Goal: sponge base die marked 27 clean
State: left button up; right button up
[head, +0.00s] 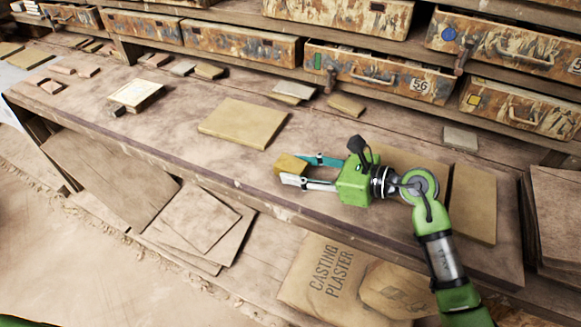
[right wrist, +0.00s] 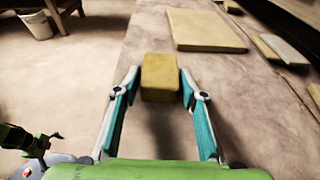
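A yellow-brown sponge block (head: 289,164) is between the fingertips of my right gripper (head: 293,168), near the front edge of the bench. In the right wrist view the sponge (right wrist: 160,77) fills the space between the two fingertips, which look closed against its sides. No marking 27 is readable in either view, so I cannot tell which piece is the base die. A pale block with a light top (head: 137,93) lies further left on the bench, with a small dark piece at its front. My left gripper is not in view.
A flat tan board (head: 243,122) lies on the bench (head: 190,135) beyond the sponge. Another board (head: 473,204) lies near my right arm. Small tiles lie along the bench. A casting plaster bag (head: 325,278) is below.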

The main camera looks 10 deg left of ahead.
aim_at(301, 167)
jog(key=c, duration=0.4)
jog(key=shift+r+p, duration=2.1)
jog(key=shift+r, duration=0.95)
jog(key=shift+d+f, duration=0.1)
